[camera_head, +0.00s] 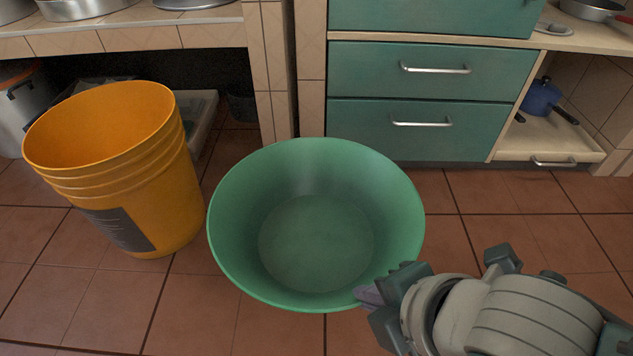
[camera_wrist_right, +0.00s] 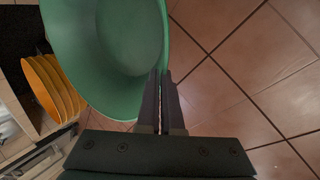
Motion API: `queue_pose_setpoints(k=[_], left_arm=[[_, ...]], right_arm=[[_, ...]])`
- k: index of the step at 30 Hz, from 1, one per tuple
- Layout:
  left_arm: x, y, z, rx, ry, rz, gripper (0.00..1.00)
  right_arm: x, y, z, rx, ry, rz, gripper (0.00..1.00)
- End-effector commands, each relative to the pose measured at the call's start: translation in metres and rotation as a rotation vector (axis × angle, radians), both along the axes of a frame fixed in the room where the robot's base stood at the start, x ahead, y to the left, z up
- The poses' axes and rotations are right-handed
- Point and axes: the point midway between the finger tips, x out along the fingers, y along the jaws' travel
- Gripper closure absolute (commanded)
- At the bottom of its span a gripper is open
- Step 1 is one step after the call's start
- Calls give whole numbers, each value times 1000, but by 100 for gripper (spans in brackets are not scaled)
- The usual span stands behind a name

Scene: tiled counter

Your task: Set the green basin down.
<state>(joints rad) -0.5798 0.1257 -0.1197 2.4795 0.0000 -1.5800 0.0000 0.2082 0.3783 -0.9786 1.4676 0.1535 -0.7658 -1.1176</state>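The green basin (camera_head: 315,245) is wide, round, empty and upright in the middle of the head view, in front of the green drawers. In the right wrist view the basin (camera_wrist_right: 105,45) fills the upper left. My right gripper (camera_head: 372,293) is at the basin's near right rim. In the right wrist view its two fingers (camera_wrist_right: 162,76) are close together, with the rim pinched between them. The basin's underside is hidden, so I cannot tell whether it touches the floor. My left gripper is out of view.
A stack of orange buckets (camera_head: 150,190) stands on the tiled floor (camera_head: 250,325) just left of the basin. Green drawers (camera_head: 425,130) are behind it. A blue pot (camera_head: 541,97) sits on a low shelf at right. Floor is clear at right and in front.

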Motion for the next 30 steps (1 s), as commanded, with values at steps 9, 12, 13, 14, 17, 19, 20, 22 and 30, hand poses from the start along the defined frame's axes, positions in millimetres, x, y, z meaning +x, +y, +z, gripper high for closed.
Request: queue_pose_setpoints(k=[9,12,13,14,17,19,20,22,30], left_arm=[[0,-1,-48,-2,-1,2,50],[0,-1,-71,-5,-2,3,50],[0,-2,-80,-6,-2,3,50],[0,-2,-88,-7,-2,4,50],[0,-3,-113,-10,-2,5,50],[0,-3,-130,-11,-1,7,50],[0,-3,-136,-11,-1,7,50],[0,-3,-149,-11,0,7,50],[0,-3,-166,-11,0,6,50]], right_arm=[[1,3,-53,4,-5,12,100],[0,2,-82,3,-3,12,100],[0,2,-92,3,-3,11,100],[0,2,-102,2,-2,11,100],[1,3,-131,4,-4,11,100],[1,2,-151,3,-4,11,100],[1,2,-159,2,-3,11,100],[1,2,-173,3,-5,11,100],[1,2,-193,3,-5,12,100]])
